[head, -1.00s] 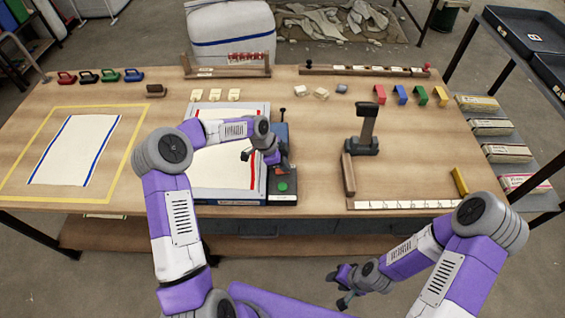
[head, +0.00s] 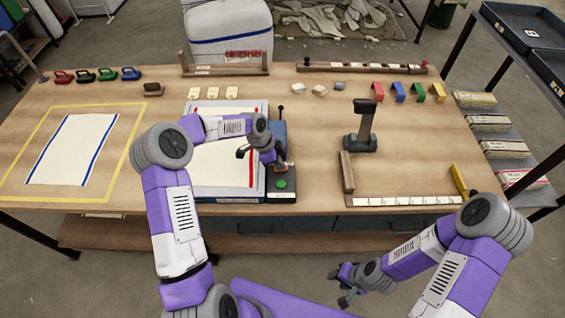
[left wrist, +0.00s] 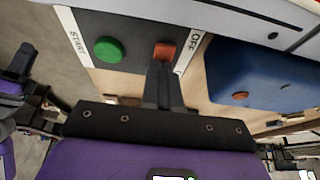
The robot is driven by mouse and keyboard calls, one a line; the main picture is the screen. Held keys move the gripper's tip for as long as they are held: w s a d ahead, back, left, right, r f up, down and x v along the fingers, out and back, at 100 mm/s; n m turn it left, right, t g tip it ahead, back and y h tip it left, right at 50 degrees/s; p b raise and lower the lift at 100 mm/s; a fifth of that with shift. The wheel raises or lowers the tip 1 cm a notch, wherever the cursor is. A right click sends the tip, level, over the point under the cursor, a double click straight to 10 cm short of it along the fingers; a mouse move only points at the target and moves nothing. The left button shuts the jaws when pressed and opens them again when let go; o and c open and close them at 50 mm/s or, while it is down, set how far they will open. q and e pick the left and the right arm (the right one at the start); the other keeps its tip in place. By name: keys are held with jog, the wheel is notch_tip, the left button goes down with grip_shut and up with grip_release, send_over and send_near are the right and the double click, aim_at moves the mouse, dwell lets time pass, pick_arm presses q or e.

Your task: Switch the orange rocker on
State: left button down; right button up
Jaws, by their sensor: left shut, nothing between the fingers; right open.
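The orange rocker (left wrist: 165,50) sits on a dark control box (left wrist: 135,25), beside a round green button (left wrist: 109,50). A white strip reading OFF lies on the rocker's side of the box, and one reading START on the button's side. My left gripper (left wrist: 159,68) is shut and empty, its tips at the rocker's near edge; I cannot tell if they touch. I cannot tell which way the rocker is tipped. In the head view my left gripper covers the rocker, and the green button (head: 281,184) shows in front. My right gripper (head: 338,287) is open and empty, off the table's front edge.
A blue device with a lever (head: 281,108) stands behind the control box. A white cloth with a red stripe (head: 215,165) lies to the left. A dark upright stand (head: 362,128) and a wooden bar (head: 347,172) stand to the right. The table between is clear.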

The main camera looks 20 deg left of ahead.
dwell(0.3)
pick_arm(q)
jog(key=p+v, duration=0.3)
jog(key=v, duration=0.1)
jog(key=shift+r, duration=0.4)
jog(key=v, duration=0.9)
jog(key=shift+s+a, duration=0.25)
jog(key=shift+a, duration=0.1)
pick_arm(e)
notch_tip(320, 180, up, 3)
jog(key=shift+a+r, duration=0.1)
jog(key=shift+r, duration=0.05)
